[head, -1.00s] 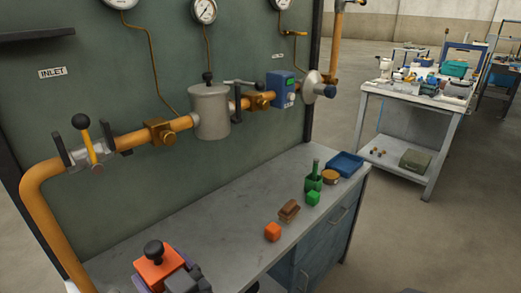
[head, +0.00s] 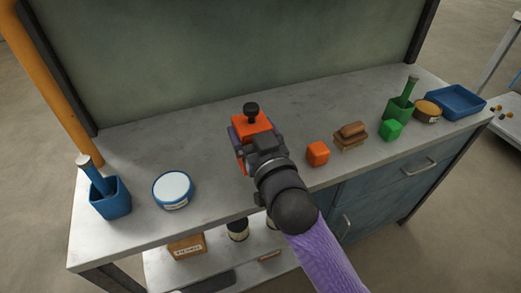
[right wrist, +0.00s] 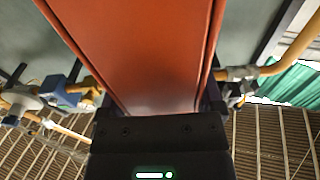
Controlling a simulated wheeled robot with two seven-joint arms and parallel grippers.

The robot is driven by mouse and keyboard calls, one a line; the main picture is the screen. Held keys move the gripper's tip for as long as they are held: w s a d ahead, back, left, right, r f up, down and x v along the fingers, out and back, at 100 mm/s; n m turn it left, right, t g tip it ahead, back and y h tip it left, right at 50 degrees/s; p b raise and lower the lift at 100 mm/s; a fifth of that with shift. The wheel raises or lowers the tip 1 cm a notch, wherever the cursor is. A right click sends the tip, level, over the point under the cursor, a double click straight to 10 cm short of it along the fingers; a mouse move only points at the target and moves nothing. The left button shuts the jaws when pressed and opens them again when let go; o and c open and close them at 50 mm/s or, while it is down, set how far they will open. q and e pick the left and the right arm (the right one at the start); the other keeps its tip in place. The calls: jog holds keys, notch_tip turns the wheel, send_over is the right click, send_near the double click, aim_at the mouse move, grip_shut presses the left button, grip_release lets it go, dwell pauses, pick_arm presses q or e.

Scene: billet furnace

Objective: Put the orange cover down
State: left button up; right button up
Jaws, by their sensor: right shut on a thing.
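The orange cover (head: 251,124) with a black knob on top is in my right gripper (head: 256,140) over the middle of the grey bench in the head view. The gripper is shut on it, with its fingers along the cover's sides. The cover looks upright, knob up. In the right wrist view the cover (right wrist: 145,50) fills the top middle, between the fingers. I cannot tell how high it is above the bench top, since my gripper and wrist hide its near side. My left gripper is not in view.
On the bench (head: 125,150), a blue holder (head: 110,199) and a white-lidded tin (head: 173,189) are at left. To the right are an orange cube (head: 318,153), brown blocks (head: 350,137), a green cube (head: 391,130), a green holder (head: 399,109) and a blue tray (head: 457,101). Bare surface lies behind.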

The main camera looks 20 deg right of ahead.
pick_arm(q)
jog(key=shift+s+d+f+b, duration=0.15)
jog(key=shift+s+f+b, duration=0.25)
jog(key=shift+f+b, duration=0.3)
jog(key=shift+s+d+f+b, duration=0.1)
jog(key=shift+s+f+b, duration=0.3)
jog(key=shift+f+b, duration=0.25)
pick_arm(e)
jog(key=shift+s+f, duration=0.1)
jog(key=shift+f, duration=2.35)
